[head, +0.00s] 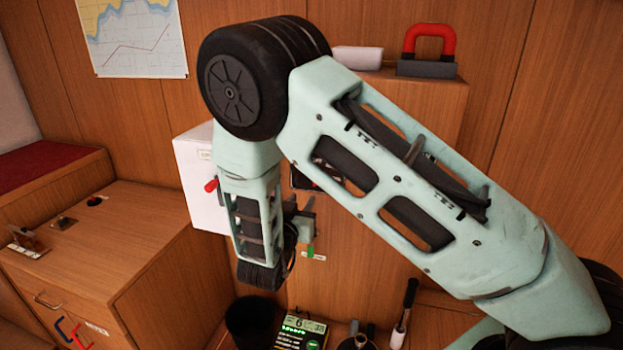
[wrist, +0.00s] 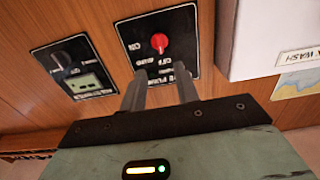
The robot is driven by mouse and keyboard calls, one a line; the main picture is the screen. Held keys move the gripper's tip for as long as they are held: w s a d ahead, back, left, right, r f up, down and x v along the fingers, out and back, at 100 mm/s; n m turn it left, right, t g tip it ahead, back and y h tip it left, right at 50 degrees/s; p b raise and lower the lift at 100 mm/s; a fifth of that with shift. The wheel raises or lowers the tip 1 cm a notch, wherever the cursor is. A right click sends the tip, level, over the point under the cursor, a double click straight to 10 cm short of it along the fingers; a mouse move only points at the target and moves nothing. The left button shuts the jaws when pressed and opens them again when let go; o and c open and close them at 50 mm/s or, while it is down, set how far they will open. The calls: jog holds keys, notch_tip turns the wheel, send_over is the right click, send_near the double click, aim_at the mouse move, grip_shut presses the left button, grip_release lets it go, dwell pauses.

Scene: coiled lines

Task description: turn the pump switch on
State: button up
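The switch panel (wrist: 180,25) is black with a red round knob (wrist: 159,42) in the wrist view. ON and OFF lettering appears upside down around the knob, and the lower label is partly hidden behind my fingers. My gripper (wrist: 160,88) is in front of this panel, its two grey fingers apart with nothing between them. The fingertips are below the knob in the picture; contact with the panel cannot be told. In the head view my gripper (head: 303,212) is at the wooden front, and my arm hides most of the panel.
A second black panel (wrist: 75,70) with a dark knob is left of the first. A white box (wrist: 250,40) stands out on the right. The head view shows this box (head: 200,200) with a red lever, a green-lit device (head: 300,332) below, and a wooden cabinet (head: 100,250) left.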

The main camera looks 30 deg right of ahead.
aim_at(314, 180)
jog(key=p+x, duration=0.2)
jog(key=x, duration=0.8)
jog(key=shift+w+d+f+p, duration=0.1)
jog(key=shift+w+d+p, duration=0.05)
jog(key=shift+p, duration=0.15)
grip_shut()
